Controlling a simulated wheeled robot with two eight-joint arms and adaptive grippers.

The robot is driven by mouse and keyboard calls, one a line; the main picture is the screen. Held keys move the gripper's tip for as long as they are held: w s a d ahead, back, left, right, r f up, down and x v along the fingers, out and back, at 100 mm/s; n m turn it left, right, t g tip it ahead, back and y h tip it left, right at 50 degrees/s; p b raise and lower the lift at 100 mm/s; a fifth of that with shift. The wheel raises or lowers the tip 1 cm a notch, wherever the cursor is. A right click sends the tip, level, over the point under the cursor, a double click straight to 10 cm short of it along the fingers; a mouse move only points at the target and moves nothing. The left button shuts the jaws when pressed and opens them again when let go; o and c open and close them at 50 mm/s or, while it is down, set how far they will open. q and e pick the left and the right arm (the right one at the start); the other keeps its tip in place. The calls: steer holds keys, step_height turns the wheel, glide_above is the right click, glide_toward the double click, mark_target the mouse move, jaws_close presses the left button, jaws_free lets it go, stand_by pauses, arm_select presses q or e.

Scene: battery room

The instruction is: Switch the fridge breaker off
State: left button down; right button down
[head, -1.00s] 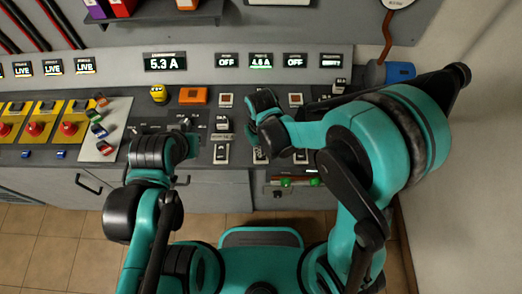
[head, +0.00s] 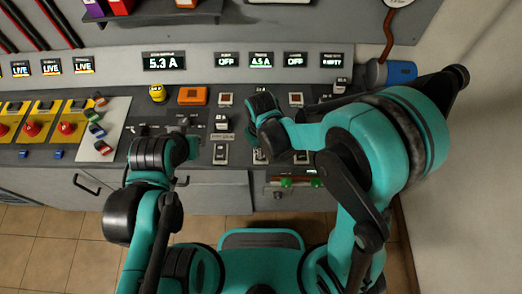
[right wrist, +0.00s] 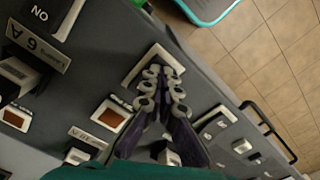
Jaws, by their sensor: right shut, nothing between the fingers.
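A row of white-framed switches lies on the grey console, with the left one (head: 221,153), the middle one (head: 260,156) and the right one (head: 301,157) in the head view. The display above the middle column (head: 261,60) reads about 4.5 A; I cannot read which switch is labelled fridge. My right gripper (head: 256,148) is over the middle switch, mostly hidden by its own wrist. In the right wrist view the gripper (right wrist: 163,72) is shut and empty, its tips over a white switch plate (right wrist: 136,72) whose rocker they cover. My left gripper's fingers are hidden by its arm.
Displays reading OFF (head: 227,60) and OFF (head: 295,60) flank the middle one. A yellow knob (head: 157,93) and an orange block (head: 193,95) stand at the back of the console. A drawer with green items (head: 287,182) is below its front edge.

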steer(key=shift+r+p, duration=2.65)
steer(key=shift+r, duration=0.85)
